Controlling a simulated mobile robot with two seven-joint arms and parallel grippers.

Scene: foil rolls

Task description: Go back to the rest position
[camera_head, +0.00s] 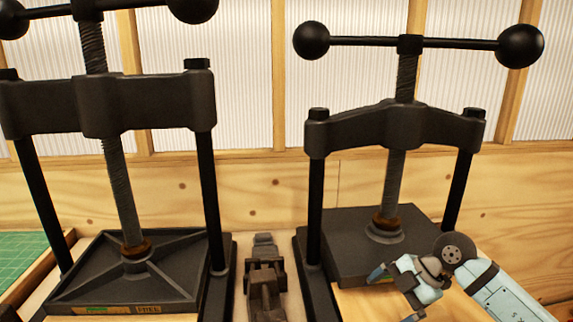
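My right gripper (395,294) is at the lower right, in front of the right press. Its arm (507,298) comes in from the right edge. Its two blue-tipped fingers look spread apart, with nothing seen between them. Below it is a light wooden board (368,304) at the base of the right press; I cannot tell if they touch. My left gripper is not in view.
Two black screw presses, a left one (105,103) and a right one (395,125), stand against a wooden wall with ribbed panels. A dark metal device (265,284) sits between them. A green mat (18,258) is at far left.

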